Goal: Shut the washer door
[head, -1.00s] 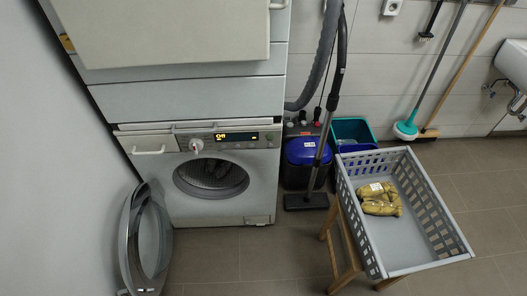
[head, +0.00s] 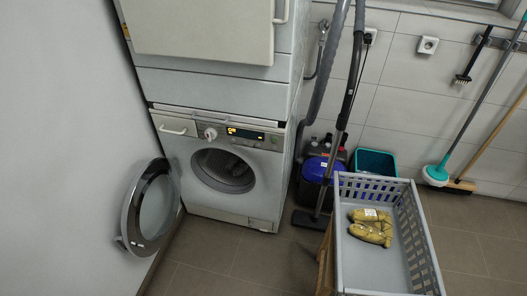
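The washer (head: 235,208) is a white front-loader at the bottom of a stack against the back wall. Its round door (head: 133,212) is swung wide open to the left, a dark ring with a clear window, close to the left wall. The drum opening (head: 224,171) is uncovered and dark inside. My gripper is not in view.
A blue-topped vacuum cleaner (head: 318,170) and a teal bin (head: 376,162) stand right of the washer. The floor (head: 215,268) before the washer is clear.

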